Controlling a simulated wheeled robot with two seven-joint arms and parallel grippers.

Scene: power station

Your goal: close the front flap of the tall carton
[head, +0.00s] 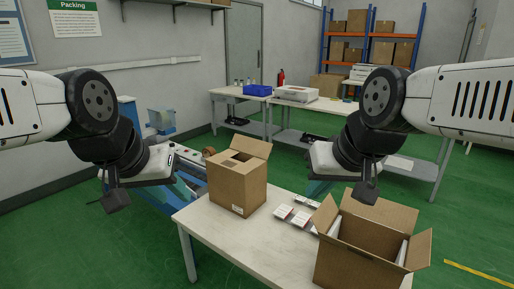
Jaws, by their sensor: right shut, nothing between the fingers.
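The tall brown carton (237,189) stands upright on the white table, left of its middle. One of its flaps (250,146) stands raised at the back. Lower flaps partly cover the top and a dark gap shows; I cannot clearly tell the front flap's angle. My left gripper (115,197) hangs in the air well left of the carton, touching nothing; its finger opening is unclear. My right gripper (365,190) is shut and empty in the air to the carton's right, above the table's right part.
A second open carton (358,262) with spread flaps stands at the table's front right, below my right gripper. Small white and red packets (292,215) lie between the cartons. The white table (225,239) is bare at front left. A conveyor (185,186) stands behind left.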

